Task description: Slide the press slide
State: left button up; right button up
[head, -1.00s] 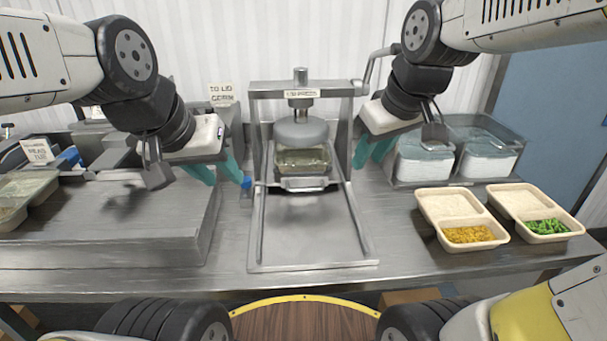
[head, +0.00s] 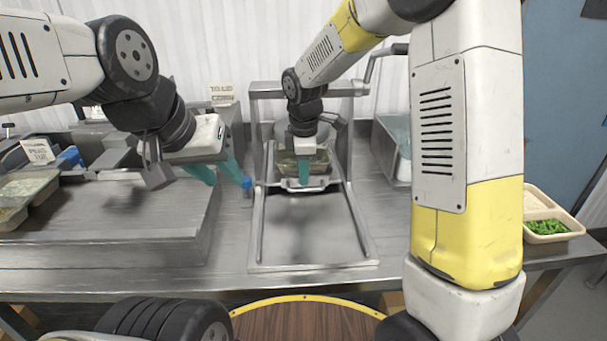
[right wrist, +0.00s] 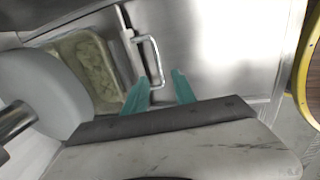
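The press slide's handle (head: 292,186) is a metal bar at the front of the slide, under the press. My right gripper (head: 304,174) reaches down over the handle. In its wrist view the right gripper (right wrist: 158,84) is open, its teal fingers apart and the handle beyond their tips, not clasped. My left gripper (head: 228,180) is open and empty, left of the press.
The metal press frame (head: 257,180) stands mid-table, its front bed (head: 308,230) bare. A tray with green vegetables (head: 548,228) is at the right. My right arm hides much of the right side.

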aim_at(303, 190)
jog(key=f, duration=0.2)
jog(key=w+f, duration=0.1)
jog(key=f, duration=0.2)
grip_shut()
jog(key=shift+r, duration=0.1)
dwell(1.3)
